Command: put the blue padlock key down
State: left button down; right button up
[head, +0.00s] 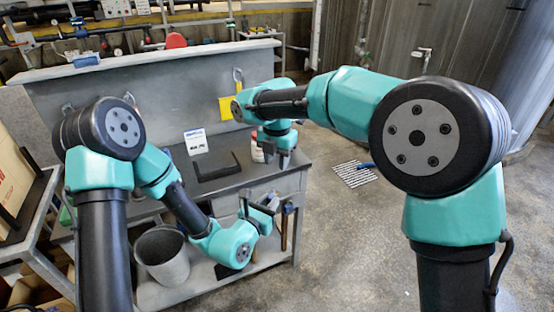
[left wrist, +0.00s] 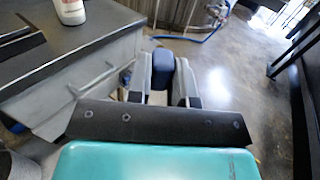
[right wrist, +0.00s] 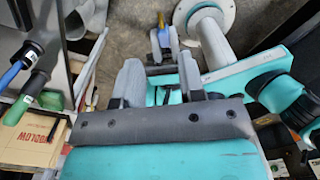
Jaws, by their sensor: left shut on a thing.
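The blue padlock key (left wrist: 163,62) shows as a dark blue block between the fingers of my left gripper (left wrist: 164,88), which is shut on it. In the head view the key (head: 288,207) is small, at the tip of my left gripper (head: 272,204), in front of the bench's right end. Its lower part is hidden by the fingers in the left wrist view. My right gripper (head: 285,158) is above the bench's right edge.
The grey bench (head: 225,187) carries a black tray (head: 216,168), a white card (head: 195,142) and a bottle (head: 257,150). A grey bucket (head: 162,258) stands at its lower left. A floor grating (head: 355,174) lies to the right. The concrete floor there is mostly clear.

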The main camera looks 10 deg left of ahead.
aim_at(277, 192)
jog(key=shift+f, duration=0.1)
notch_tip(277, 192, down, 12)
jog(key=shift+r, duration=0.1)
dwell(0.8)
grip_shut()
pick_arm(q)
jog(key=c, duration=0.9)
grip_release()
jog(key=shift+c, duration=0.2)
